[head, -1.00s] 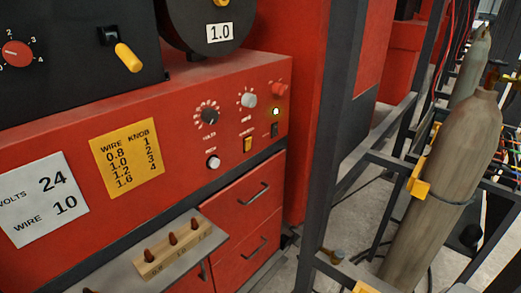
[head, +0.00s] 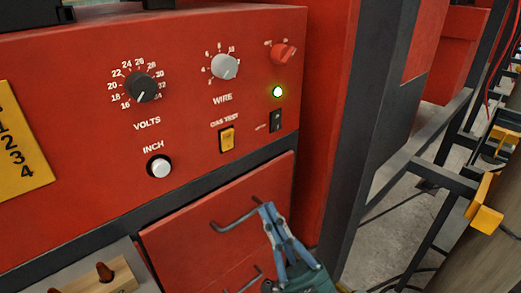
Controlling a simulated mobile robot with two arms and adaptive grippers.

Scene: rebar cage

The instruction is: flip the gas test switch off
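The gas test switch (head: 227,140) is an orange-yellow rocker in a dark frame on the red welder panel, just under the GAS TEST label. Its rocker position is too small to tell. My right gripper (head: 267,208), with blue fingers, comes up from the bottom edge, below and a little right of the switch. Its fingertips are together with nothing visible between them, apart from the switch and in front of the drawers. My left gripper is not in view.
A white INCH button (head: 159,166) is at left. Drawer handles (head: 235,222) stick out below the panel. A dark upright post (head: 366,130) stands at right.

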